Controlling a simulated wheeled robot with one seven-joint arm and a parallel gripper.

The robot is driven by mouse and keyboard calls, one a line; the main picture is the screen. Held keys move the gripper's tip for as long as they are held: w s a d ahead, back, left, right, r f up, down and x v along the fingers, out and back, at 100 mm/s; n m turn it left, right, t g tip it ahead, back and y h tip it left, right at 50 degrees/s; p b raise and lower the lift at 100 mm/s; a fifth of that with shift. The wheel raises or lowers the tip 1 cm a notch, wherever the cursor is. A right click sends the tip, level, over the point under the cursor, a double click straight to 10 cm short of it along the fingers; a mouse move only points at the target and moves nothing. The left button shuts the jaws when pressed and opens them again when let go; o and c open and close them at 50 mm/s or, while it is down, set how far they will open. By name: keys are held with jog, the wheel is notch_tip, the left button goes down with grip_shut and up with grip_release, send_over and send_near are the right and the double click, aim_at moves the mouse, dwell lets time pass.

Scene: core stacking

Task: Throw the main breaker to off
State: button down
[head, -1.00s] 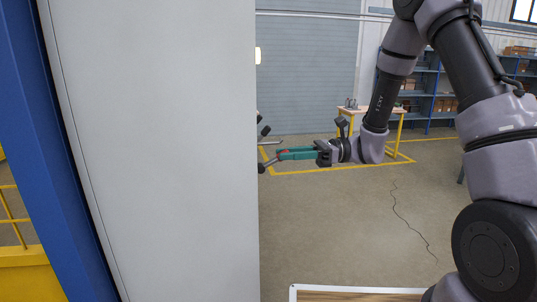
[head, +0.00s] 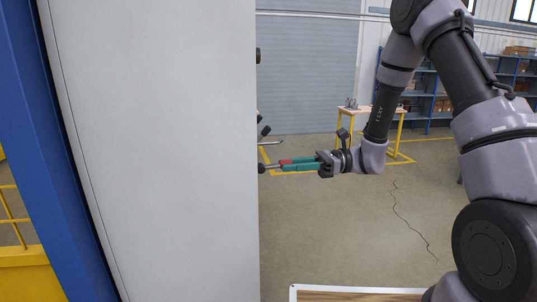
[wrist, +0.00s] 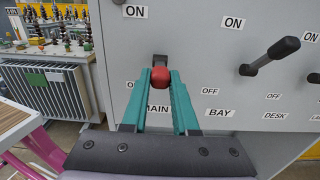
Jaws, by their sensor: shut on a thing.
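The main breaker lever has a red knob (wrist: 162,72) above the MAIN label in the wrist view. My gripper (wrist: 160,80) has its teal fingers shut on this knob, one on each side. The label beside the lever is partly hidden by a finger; an ON label (wrist: 135,11) is higher up. In the head view my gripper (head: 288,164) holds the red knob just right of the cabinet edge, and the lever sticks out nearly level from the panel. The grey cabinet (head: 165,150) hides its own front there.
A black-handled lever (wrist: 270,55) stands out right of the main lever, above the BAY and DESK labels. Another dark handle shows at the right edge. A yellow-legged table (head: 375,111) and blue shelves (head: 440,90) stand far behind. The floor right of the cabinet is open.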

jog(key=shift+f, duration=0.1)
notch_tip(320, 180, down, 2)
jog(key=shift+f, duration=0.1)
dwell(0.5)
jog(key=shift+s+a, duration=0.1)
jog(key=shift+s+a+f, duration=0.1)
jog(key=shift+a+f, duration=0.1)
jog(key=shift+f, duration=0.3)
jog(key=shift+a+f, duration=0.2)
jog(key=shift+f, duration=0.3)
